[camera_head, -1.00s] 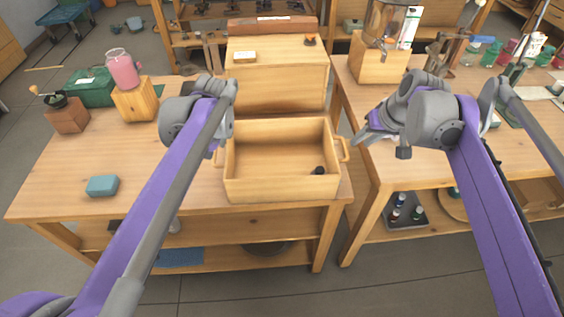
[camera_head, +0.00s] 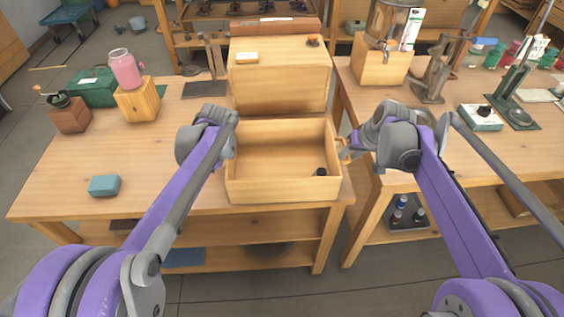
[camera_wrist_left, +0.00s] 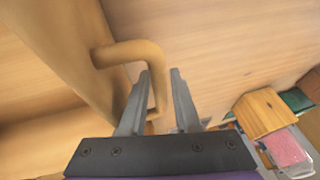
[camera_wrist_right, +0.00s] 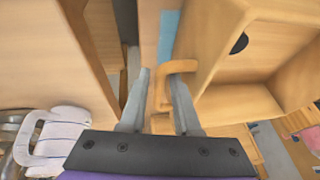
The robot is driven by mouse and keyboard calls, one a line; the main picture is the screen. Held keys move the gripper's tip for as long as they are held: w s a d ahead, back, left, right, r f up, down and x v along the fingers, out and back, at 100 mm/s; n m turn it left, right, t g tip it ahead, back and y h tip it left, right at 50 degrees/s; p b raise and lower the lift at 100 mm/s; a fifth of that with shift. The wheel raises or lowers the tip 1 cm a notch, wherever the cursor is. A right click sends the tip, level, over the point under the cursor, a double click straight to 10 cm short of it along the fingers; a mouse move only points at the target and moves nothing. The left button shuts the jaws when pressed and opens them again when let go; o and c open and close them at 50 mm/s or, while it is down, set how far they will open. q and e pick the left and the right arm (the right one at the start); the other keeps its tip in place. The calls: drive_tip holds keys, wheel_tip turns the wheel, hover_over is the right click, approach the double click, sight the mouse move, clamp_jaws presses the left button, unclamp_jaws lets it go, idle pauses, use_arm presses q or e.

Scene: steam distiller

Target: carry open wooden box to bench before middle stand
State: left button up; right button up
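The open wooden box (camera_head: 283,189) stands upright on the right end of the left bench (camera_head: 180,150). A small dark round spot or object shows inside it. My left gripper (camera_wrist_left: 159,80) is at the box's left handle (camera_wrist_left: 130,52); the fingers stand apart, one on each side of the bar. My right gripper (camera_wrist_right: 160,78) is at the right handle (camera_wrist_right: 178,67), also with the fingers apart around the bar. In the head view the left fingertips are hidden behind the wrist. On the right bench (camera_head: 455,165) are a brown metal stand (camera_head: 434,75) and a green stand (camera_head: 512,98).
A closed wooden case (camera_head: 280,80) stands right behind the box. A gap separates the two benches. The right bench's near-left area is clear under my right arm.

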use_arm(q)
drive_tip(key=shift+w+a+f, duration=0.15)
drive_tip(key=shift+f, duration=0.2)
use_arm(e)
drive_tip(key=shift+w+a+f, duration=0.1)
drive_tip(key=shift+w+f, duration=0.05)
drive_tip(key=shift+f, duration=0.2)
use_arm(q)
clamp_jaws()
use_arm(e)
clamp_jaws()
idle(0.8)
